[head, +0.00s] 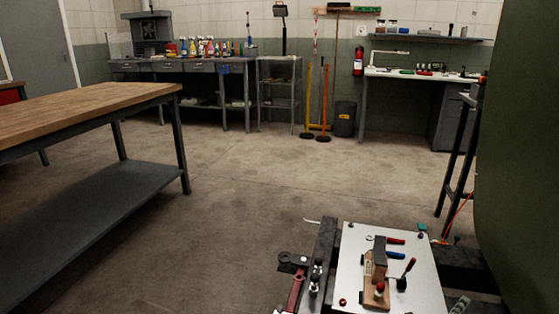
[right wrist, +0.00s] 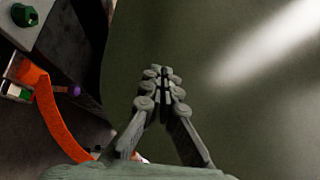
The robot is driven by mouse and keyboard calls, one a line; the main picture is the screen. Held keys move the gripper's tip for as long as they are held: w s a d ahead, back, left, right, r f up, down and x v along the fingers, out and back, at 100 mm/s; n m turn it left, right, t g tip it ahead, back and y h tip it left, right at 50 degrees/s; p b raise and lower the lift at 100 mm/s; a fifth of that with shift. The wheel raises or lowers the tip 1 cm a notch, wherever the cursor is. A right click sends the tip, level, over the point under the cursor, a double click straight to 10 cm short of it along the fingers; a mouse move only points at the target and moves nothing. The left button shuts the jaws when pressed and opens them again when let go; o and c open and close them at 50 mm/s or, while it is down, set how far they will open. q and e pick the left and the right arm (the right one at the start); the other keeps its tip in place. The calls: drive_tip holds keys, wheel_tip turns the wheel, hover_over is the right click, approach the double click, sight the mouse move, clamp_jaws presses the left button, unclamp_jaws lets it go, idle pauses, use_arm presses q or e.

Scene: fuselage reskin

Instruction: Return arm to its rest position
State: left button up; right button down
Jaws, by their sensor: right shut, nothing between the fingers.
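My right gripper (right wrist: 163,75) shows in the right wrist view with its two grey fingers together and nothing between them. It is in front of a large dark green curved surface (right wrist: 245,110), and I cannot tell how far apart they are. In the head view, a small grey piece at the bottom edge, right of the white board, may be part of this gripper, but it is too cut off to be sure. The green curved surface also fills the right edge of the head view (head: 525,170). My left gripper is not in view.
An orange strap (right wrist: 55,115) and a dark frame lie left of the right gripper. A white board (head: 352,260) with tools stands low in front. A wood-topped workbench (head: 90,105) is at left. The concrete floor (head: 270,180) between is clear.

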drive_tip(key=s+d+r+h, duration=0.15)
drive_tip(key=d+r, duration=0.25)
drive_tip(key=d, duration=0.4)
drive_tip(key=s+d+r+h, duration=0.1)
drive_tip(key=s+d+r, duration=0.25)
drive_tip(key=d, duration=0.55)
drive_tip(key=s+a+f+m+g+y, duration=0.7)
drive_tip(key=s+a+f+m, duration=0.8)
drive_tip(key=m, duration=0.7)
drive_tip(key=s+a+r+m+y, duration=0.65)
drive_tip(key=a+r+m, duration=0.4)
drive_tip(key=m, duration=0.55)
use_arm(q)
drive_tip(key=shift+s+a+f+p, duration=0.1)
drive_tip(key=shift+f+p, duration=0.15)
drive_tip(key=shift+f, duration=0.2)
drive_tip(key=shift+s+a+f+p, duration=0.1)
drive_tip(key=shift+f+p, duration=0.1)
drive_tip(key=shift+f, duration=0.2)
use_arm(e)
drive_tip(key=s+a+f+m+y, duration=0.1)
drive_tip(key=a+f, duration=0.3)
drive_tip(key=a, duration=0.3)
drive_tip(key=s+a+f+m+y, duration=0.1)
drive_tip(key=a+f+y, duration=0.1)
drive_tip(key=a, duration=0.6)
drive_tip(key=shift+s+a+f+m+g, duration=0.15)
drive_tip(key=shift+s+f+m+g, duration=0.2)
drive_tip(key=shift+f, duration=0.5)
